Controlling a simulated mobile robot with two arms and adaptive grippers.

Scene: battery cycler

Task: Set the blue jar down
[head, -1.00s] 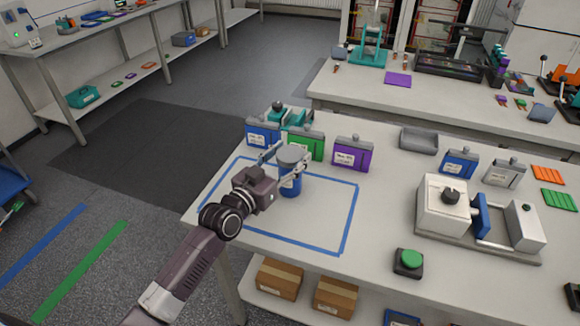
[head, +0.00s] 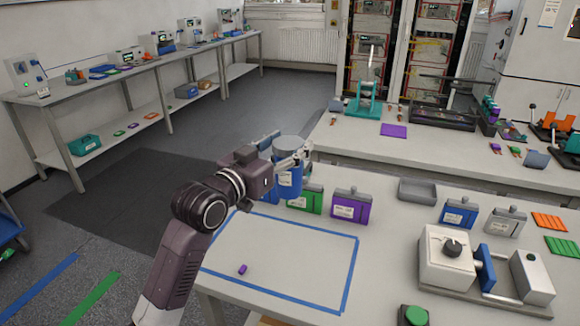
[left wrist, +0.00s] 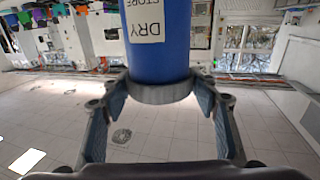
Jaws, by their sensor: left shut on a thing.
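The blue jar (head: 289,182) has a grey lid and a pale label. My left gripper (head: 286,152) is shut around its lid and holds it upright, raised above the table. In the left wrist view the jar (left wrist: 160,50) appears inverted, with its label reading "DRY STORE" and the grey lid (left wrist: 160,94) between the two fingers. In the head view the jar stands out in front of the blue and green cases and partly hides them. A blue tape outline (head: 352,272) marks an area on the table in front. My right gripper is out of view.
A small purple piece (head: 242,269) lies inside the tape outline, whose remaining area is clear. A green case (head: 305,199) and a purple case (head: 350,206) stand behind it. A grey tray (head: 417,191), a white-and-blue device (head: 446,258) and a green button (head: 413,315) are to the right.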

